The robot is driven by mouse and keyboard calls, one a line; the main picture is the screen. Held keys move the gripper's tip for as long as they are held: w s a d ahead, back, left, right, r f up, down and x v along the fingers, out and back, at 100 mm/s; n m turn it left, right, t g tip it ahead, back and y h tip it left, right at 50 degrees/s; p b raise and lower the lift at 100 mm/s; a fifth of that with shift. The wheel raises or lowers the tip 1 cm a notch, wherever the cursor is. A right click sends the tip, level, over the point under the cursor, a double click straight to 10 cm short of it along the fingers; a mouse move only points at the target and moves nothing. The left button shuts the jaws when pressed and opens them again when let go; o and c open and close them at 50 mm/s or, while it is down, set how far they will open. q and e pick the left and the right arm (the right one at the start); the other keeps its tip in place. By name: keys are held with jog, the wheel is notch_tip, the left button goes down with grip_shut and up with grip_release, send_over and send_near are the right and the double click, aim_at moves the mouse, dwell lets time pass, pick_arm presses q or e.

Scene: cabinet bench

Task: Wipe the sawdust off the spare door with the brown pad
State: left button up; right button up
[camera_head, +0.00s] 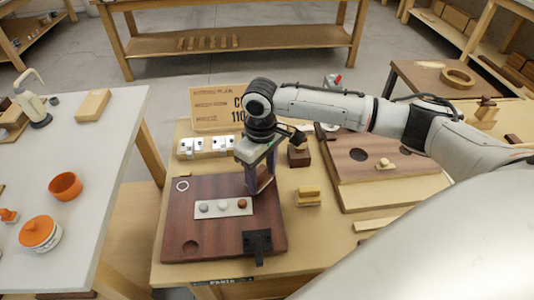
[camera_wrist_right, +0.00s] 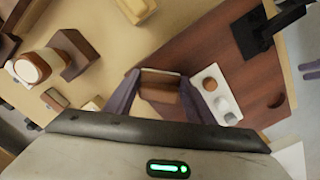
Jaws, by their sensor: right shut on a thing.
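The spare door (camera_head: 215,238) is a dark reddish-brown board lying flat on the bench, with a round recess near its front left. It also shows in the right wrist view (camera_wrist_right: 262,88). My right gripper (camera_head: 262,186) is at the door's back right edge, fingers pointing down. It is shut on the brown pad (camera_wrist_right: 160,86), a small block between the two fingers. I cannot tell whether the pad touches the door. No sawdust can be made out on the door. My left gripper is not in view.
A pale strip with three round knobs (camera_head: 223,208) lies on the door. A black bracket (camera_head: 257,242) sits at its front right and a white ring (camera_head: 182,185) at its back left. A brown block (camera_head: 299,156) and yellow wooden block (camera_head: 308,196) stand to the right.

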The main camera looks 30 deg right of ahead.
jog(key=shift+w+d+r, duration=0.1)
jog(key=shift+d+r, duration=0.15)
jog(key=shift+r, duration=0.4)
jog(key=shift+d+r, duration=0.2)
jog(key=shift+r, duration=0.4)
jog(key=shift+w+a+r, duration=0.1)
jog(key=shift+a+r, duration=0.05)
jog(key=shift+r, duration=2.65)
